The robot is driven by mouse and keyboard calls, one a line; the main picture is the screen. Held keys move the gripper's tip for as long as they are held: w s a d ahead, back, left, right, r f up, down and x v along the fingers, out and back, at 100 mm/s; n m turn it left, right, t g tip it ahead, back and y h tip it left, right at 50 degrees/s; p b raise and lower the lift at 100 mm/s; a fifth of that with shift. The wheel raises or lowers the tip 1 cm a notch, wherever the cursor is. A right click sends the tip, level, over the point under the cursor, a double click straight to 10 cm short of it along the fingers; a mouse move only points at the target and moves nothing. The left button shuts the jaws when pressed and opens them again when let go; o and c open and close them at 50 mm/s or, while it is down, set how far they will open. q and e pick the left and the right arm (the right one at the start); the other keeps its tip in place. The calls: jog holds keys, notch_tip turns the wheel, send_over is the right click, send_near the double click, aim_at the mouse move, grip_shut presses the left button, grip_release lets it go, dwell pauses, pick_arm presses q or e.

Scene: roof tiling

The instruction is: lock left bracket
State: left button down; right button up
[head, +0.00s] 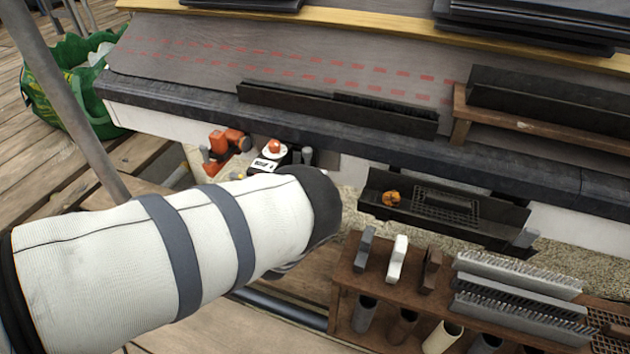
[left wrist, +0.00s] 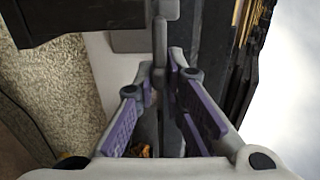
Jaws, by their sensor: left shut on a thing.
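My left arm comes in from the left in the head view, in a white sleeve with grey bands. Its dark cuff hides the gripper there. In the left wrist view my left gripper (left wrist: 160,92) has its purple-padded fingers closed on a thin upright grey piece (left wrist: 160,45), which looks like part of the left bracket. A grey plate (left wrist: 129,41) sits just left of it on the white board. The dark gutter (head: 376,183) hangs below the roof edge in the head view. A small grey piece (head: 527,238) at its right end may be another bracket. My right gripper is not in view.
A wooden rack (head: 345,280) with tools and tubes stands below the gutter. An orange tool (head: 222,145) and a white-and-orange device (head: 270,155) are behind my arm. A dark trough (head: 340,110) lies on the roof. A green bag (head: 62,85) stands at far left.

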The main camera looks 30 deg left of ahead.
pick_arm(q)
jog(key=shift+s+f, duration=0.1)
jog(key=shift+f, duration=0.05)
jog(key=c, duration=1.6)
grip_release()
jog(key=shift+c, duration=0.2)
jog(key=v, duration=1.2)
